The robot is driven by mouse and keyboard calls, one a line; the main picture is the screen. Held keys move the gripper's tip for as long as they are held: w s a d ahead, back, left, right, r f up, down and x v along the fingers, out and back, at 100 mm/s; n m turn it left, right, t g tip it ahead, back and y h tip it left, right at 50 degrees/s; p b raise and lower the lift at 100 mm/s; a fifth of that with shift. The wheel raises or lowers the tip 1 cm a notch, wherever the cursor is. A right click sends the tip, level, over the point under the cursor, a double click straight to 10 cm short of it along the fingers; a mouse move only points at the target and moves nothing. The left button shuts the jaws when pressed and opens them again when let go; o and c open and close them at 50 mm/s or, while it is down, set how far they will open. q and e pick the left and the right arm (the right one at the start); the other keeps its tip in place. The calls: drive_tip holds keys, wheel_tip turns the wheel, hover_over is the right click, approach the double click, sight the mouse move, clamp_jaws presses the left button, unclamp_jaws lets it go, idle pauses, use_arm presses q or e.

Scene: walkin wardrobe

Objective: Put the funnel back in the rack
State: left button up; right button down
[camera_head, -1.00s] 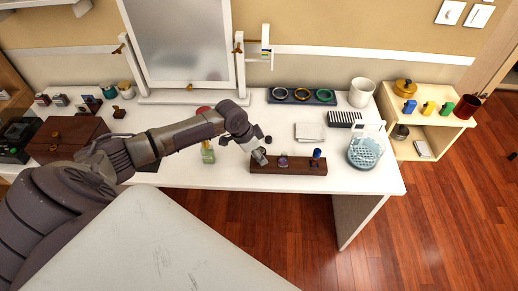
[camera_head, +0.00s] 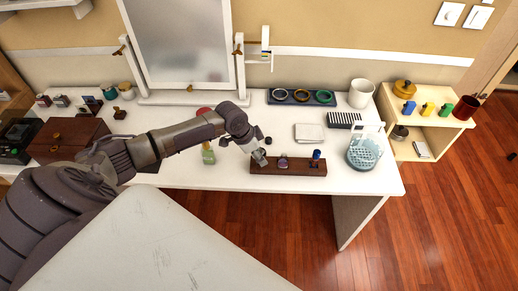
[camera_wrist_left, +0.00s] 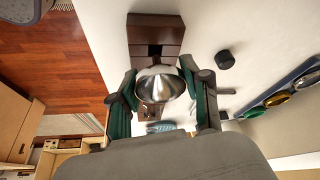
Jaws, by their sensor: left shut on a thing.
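My left gripper (camera_head: 260,158) is at the left end of the dark wooden rack (camera_head: 305,169), near the front of the white table. In the left wrist view my left gripper (camera_wrist_left: 160,88) is shut on the shiny metal funnel (camera_wrist_left: 163,84), with its wide mouth toward the camera. The rack (camera_wrist_left: 155,30) shows behind the funnel in that view. The funnel's lower end is hidden, so I cannot tell whether it sits in a slot. The rack also holds a small purplish bottle (camera_head: 283,160) and a blue-topped item (camera_head: 317,155). My right gripper is not in view.
A glass container with bluish contents (camera_head: 362,155) stands right of the rack. A green bottle (camera_head: 208,154) stands to its left. A small black round object (camera_head: 268,141) and a pale flat pad (camera_head: 309,132) lie behind. A mirror (camera_head: 185,45) stands at the back.

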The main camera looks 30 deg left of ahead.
use_arm(q)
drive_tip(key=shift+p, duration=0.6)
idle(0.7)
drive_tip(key=shift+f+b, duration=0.7)
drive_tip(key=shift+f, duration=0.35)
drive_tip(key=o, duration=1)
drive_tip(key=v, duration=1.2)
